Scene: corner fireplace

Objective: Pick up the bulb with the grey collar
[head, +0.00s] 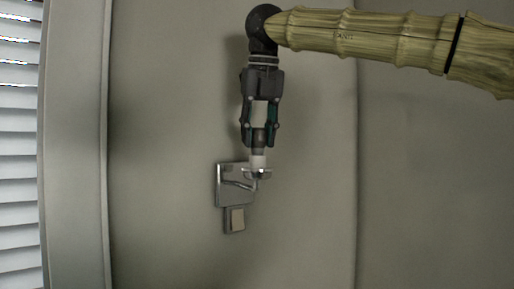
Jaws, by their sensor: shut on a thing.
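My gripper (260,141) points straight down in the upper middle of the head view. Its fingers are shut on the bulb with the grey collar (259,149). The collar shows at the fingertips, and a pale part shows between the fingers; the rest of the bulb is hidden by them. Directly below is the white upright holder (259,161) of a wall lamp, above a small metal dish (258,173). The collar lines up with the top of this holder. I cannot tell whether they touch or are slightly apart.
The lamp's metal wall plate (229,190) carries a short curved arm. A small switch (235,220) sits just under it on the plain grey wall. Window blinds (18,150) are at the far left. The wall around the lamp is clear.

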